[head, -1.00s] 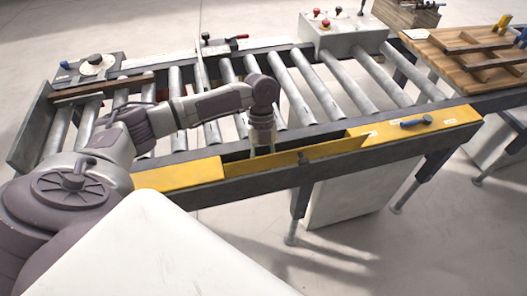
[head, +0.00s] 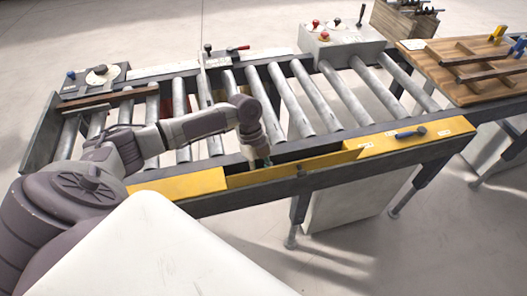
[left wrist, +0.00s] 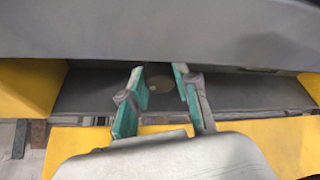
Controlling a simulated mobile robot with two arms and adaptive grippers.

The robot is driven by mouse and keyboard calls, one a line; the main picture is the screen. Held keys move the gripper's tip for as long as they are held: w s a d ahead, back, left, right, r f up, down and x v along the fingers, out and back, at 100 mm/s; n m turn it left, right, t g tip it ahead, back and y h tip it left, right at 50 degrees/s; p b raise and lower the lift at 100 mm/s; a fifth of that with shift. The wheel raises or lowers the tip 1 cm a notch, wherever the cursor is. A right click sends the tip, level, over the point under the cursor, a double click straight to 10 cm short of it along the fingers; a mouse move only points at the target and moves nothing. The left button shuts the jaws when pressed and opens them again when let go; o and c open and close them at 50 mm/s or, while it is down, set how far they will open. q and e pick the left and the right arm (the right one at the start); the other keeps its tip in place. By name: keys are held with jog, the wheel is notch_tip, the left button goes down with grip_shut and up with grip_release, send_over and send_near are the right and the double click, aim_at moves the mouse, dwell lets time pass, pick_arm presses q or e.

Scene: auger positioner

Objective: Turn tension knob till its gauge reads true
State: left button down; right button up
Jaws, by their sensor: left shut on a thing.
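My left gripper (head: 262,163) reaches down into a dark recess (head: 292,156) along the near side of the roller conveyor, behind a yellow cover (head: 290,168). In the left wrist view its green-padded fingers (left wrist: 160,73) stand on either side of a small, dim round thing, likely the tension knob (left wrist: 158,84). The gripper is shut on it, though the contact itself is hard to see. I cannot make out the gauge or its reading. My right gripper is not in view.
Metal rollers (head: 289,98) run behind my arm. A blue-handled tool (head: 410,133) lies on the yellow guard at right. A pale control box (head: 345,48) with red knobs stands at the back, a wooden frame (head: 465,70) at right. Open floor lies in front.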

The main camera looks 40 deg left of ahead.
pick_arm(q)
jog(key=shift+a+r+n+t+p, duration=0.1)
jog(key=shift+n+t+p, duration=0.5)
jog(key=shift+n+p, duration=0.65)
jog(key=shift+n, duration=0.45)
jog(key=c, duration=1.1)
grip_release()
jog(key=shift+o, duration=1.2)
jog(key=v, duration=0.8)
